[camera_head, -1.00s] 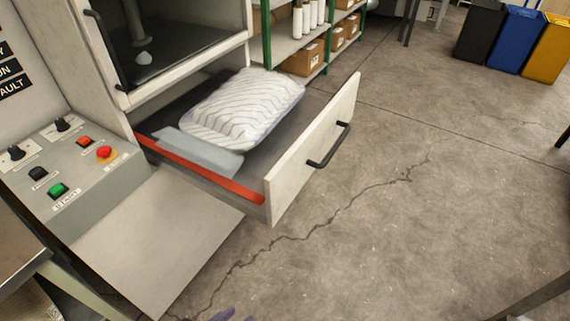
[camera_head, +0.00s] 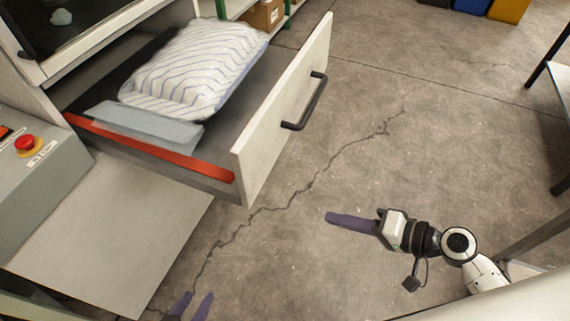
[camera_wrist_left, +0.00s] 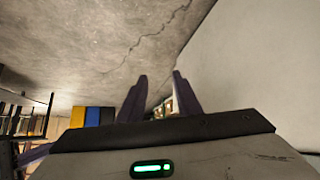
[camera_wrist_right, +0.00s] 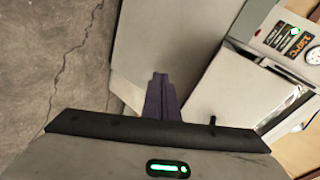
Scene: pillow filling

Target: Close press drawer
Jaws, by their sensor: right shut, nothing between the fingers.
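The press drawer (camera_head: 262,128) is pulled out, with a pale front panel and a dark bar handle (camera_head: 304,101). A white striped pillow (camera_head: 195,68) and a grey-blue flat piece (camera_head: 150,124) lie inside, behind a red strip (camera_head: 150,148) on the near side. My right gripper (camera_head: 328,217) is shut and empty, to the right of and below the drawer front, apart from it. Its fingers show together in the right wrist view (camera_wrist_right: 160,78). My left gripper (camera_head: 195,296) is open and empty at the bottom edge, below the drawer. Its parted fingers show in the left wrist view (camera_wrist_left: 159,78).
A flat grey plate (camera_head: 110,230) juts out below the drawer's near side. The control panel with a red button (camera_head: 25,142) is at the left. A dark-legged table (camera_head: 560,75) stands at the right. The cracked floor right of the drawer is clear.

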